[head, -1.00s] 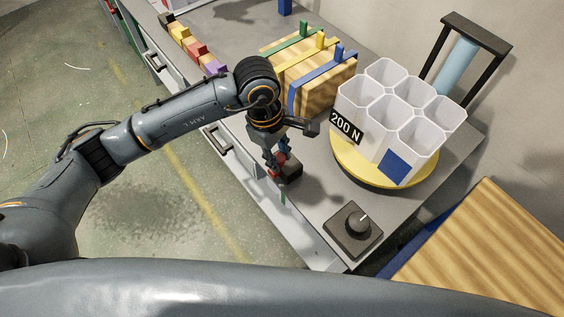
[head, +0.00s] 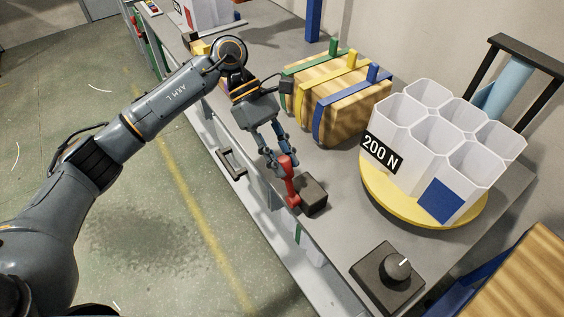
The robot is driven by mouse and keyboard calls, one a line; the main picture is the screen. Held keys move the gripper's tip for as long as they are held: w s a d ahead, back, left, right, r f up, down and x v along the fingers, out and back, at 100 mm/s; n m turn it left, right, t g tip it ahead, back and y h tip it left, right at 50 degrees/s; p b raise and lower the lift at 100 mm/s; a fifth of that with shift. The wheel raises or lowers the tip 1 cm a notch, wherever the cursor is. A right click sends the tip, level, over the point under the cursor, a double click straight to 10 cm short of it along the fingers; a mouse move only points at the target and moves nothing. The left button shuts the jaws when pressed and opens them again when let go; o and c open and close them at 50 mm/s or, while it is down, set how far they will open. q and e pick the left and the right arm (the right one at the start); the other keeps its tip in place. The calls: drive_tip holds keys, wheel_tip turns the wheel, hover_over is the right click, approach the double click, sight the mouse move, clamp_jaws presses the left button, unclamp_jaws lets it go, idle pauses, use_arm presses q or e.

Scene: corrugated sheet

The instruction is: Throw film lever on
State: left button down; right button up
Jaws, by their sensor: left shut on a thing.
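The film lever (head: 291,188) is a red handle on a small dark box (head: 313,195) at the front edge of the grey bench. My left gripper (head: 282,160) comes down from above and is shut on the top of the red lever. The lever stands close to upright beside the box, with its knob partly hidden between the fingers. My right gripper does not show.
A white hexagonal cell block marked 200 N (head: 437,150) stands on a yellow turntable (head: 375,193). Behind the lever is a strapped wooden block (head: 345,108). A dark dial box (head: 387,279) sits at the near corner. A film roll (head: 505,88) stands in a black frame at the back right.

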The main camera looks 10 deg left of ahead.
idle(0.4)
use_arm(q)
drive_tip(key=c, duration=1.1)
unclamp_jaws()
drive_tip(key=shift+a, duration=0.1)
drive_tip(key=shift+o, duration=0.2)
drive_tip(key=v, duration=1.2)
drive_tip(key=shift+f, duration=0.15)
